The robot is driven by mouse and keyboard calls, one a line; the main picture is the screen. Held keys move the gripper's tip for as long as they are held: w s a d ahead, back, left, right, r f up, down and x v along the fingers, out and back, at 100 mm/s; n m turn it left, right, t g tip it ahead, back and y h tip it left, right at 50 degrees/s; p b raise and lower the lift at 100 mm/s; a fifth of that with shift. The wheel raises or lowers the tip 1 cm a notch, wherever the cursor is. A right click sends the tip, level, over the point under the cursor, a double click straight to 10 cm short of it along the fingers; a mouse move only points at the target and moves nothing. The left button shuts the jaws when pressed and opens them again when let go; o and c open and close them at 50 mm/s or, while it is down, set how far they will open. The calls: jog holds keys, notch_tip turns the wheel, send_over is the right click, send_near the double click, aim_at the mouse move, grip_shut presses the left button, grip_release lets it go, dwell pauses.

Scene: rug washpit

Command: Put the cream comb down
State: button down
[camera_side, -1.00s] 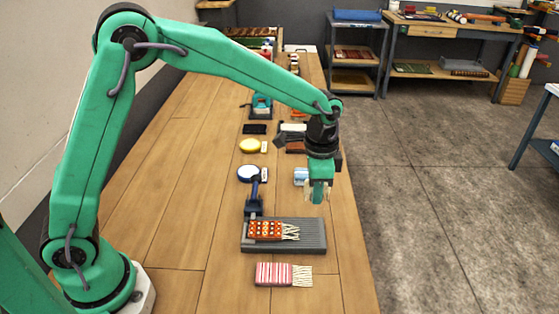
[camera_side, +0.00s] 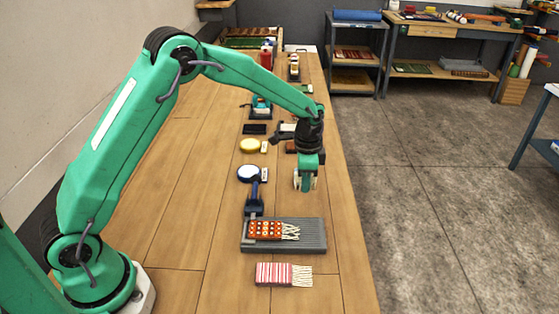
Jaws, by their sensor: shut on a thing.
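My gripper (camera_side: 305,184) points down over the right part of the long wooden table, above and behind the grey grooved board. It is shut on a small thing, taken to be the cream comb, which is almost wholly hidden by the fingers. Its shape and teeth cannot be made out. Whether it touches the table top cannot be told. A light blue object seen earlier at this spot is now hidden behind the gripper.
A grey grooved board (camera_side: 313,236) bears a red patterned rug piece (camera_side: 265,230). A red-striped rug piece (camera_side: 273,273) lies in front. A blue-handled tool (camera_side: 254,207), a white round tin (camera_side: 248,173) and a yellow round tin (camera_side: 250,145) stand left. The right table edge is close.

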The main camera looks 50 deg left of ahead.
jog(key=shift+f, duration=0.1)
jog(key=shift+f, duration=1.9)
jog(key=shift+f, duration=0.15)
jog(key=c, duration=1.4)
grip_release()
jog(key=shift+o, duration=0.2)
notch_tip(320, 180, up, 12)
jog(key=shift+r, duration=0.2)
